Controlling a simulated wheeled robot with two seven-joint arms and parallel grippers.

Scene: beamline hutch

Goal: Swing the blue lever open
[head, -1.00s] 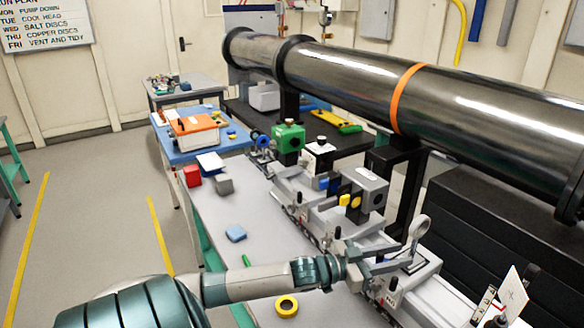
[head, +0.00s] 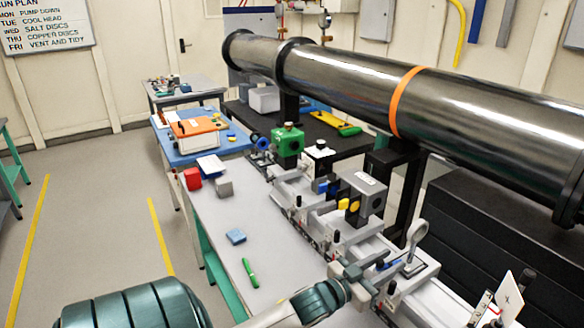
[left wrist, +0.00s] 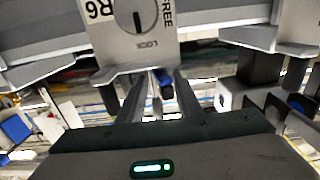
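A small blue part that looks like the blue lever (head: 383,265) shows at the tips of my left gripper (head: 372,274), low on the grey rail-mounted hardware. In the left wrist view the blue part (left wrist: 166,84) lies between the two fingers of my left gripper (left wrist: 156,88), under a grey plate (left wrist: 137,25) with a dial marked FREE and LOCK. The fingers are apart with gaps visible beside the blue part. I cannot tell whether either finger touches it. My right gripper is not in view.
A round-headed upright mount (head: 416,235) stands just right of the gripper. A grey box with yellow knobs (head: 362,192) stands behind it. The large dark pipe (head: 460,100) runs above.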

